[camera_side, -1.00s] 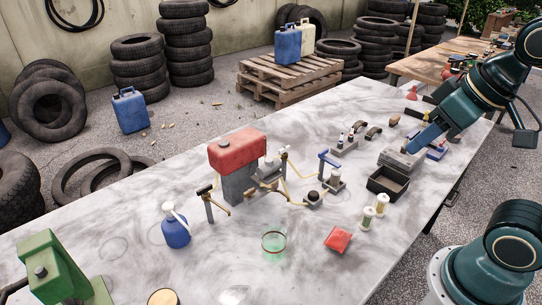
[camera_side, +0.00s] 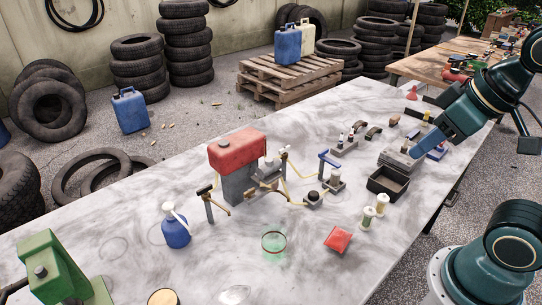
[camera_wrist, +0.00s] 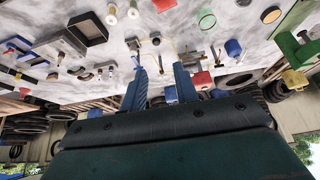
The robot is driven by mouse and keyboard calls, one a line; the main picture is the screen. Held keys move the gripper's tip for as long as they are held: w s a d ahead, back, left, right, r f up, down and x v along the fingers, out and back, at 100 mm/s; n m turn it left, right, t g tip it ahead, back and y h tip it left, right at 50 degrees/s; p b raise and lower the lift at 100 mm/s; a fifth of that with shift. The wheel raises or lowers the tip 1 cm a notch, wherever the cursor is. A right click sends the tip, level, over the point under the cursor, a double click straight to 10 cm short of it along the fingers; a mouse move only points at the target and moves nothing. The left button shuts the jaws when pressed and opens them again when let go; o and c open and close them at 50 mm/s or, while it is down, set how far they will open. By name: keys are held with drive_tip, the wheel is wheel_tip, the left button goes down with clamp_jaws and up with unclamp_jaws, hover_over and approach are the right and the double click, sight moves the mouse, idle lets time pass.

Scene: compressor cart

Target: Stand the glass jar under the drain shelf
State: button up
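The glass jar (camera_side: 273,243) is clear with a greenish tint and a reddish rim. It stands upright on the table's near part, and it also shows in the wrist view (camera_wrist: 207,21). The red tank (camera_side: 237,150) on a grey block stands behind it, with small brackets and yellow tubes at its right. I cannot tell for sure which bracket (camera_side: 268,181) is the drain shelf. My gripper (camera_side: 416,153) is far right of the jar, above the grey block and tools. In the wrist view its two blue fingers (camera_wrist: 160,72) are apart with nothing between them.
A blue spray bottle (camera_side: 176,228) stands left of the jar and a red box (camera_side: 338,239) lies right of it. Table around the jar is clear.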

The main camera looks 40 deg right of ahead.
drive_tip(key=c, duration=0.6)
drive_tip(key=shift+w+a+n, duration=0.2)
drive_tip(key=shift+w+n, duration=0.2)
drive_tip(key=shift+w, duration=0.1)
clamp_jaws()
drive_tip(key=w+a+f+n+g, duration=0.3)
drive_tip(key=w+a+f+n, duration=0.2)
drive_tip(key=w+a+n, duration=0.65)
drive_tip(key=w+a+f+n+g, duration=0.1)
drive_tip(key=w+a+f+n, duration=0.1)
drive_tip(key=a+f+n, duration=0.2)
drive_tip(key=w+a+f+n+g, duration=0.1)
drive_tip(key=w+a+f+n, duration=0.1)
drive_tip(key=a+f+n, duration=0.3)
drive_tip(key=a+f, duration=0.3)
drive_tip(key=f, duration=0.2)
drive_tip(key=shift+w+a+g, duration=0.25)
drive_tip(key=shift+w+g, duration=0.05)
